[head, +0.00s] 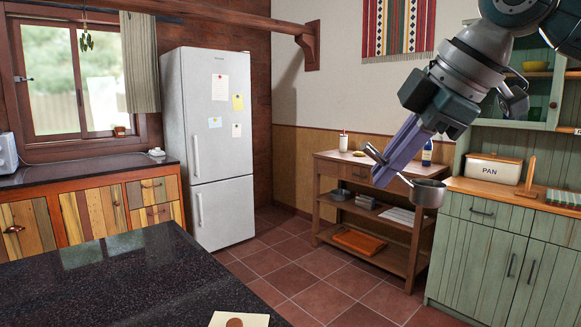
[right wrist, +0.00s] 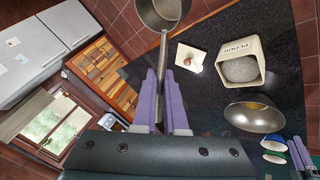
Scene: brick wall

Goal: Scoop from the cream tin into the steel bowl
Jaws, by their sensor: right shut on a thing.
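My right gripper (head: 384,174) is shut on the handle of a steel scoop (head: 428,193), held up in the air at the right of the head view. In the right wrist view its purple fingers (right wrist: 161,80) grip the handle, and the round scoop cup (right wrist: 162,12) lies beyond the fingertips; I see no contents in it. The cream tin (right wrist: 254,50) shows there with dark lettering and a grey-looking filling. The steel bowl (right wrist: 254,118) sits near it on the dark counter. Both are outside the head view. Part of my left gripper (right wrist: 300,154) shows at the lower right edge; its opening is unclear.
A fridge (head: 210,145), wooden shelf unit (head: 345,190) and green cabinet (head: 480,250) stand beyond open tiled floor.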

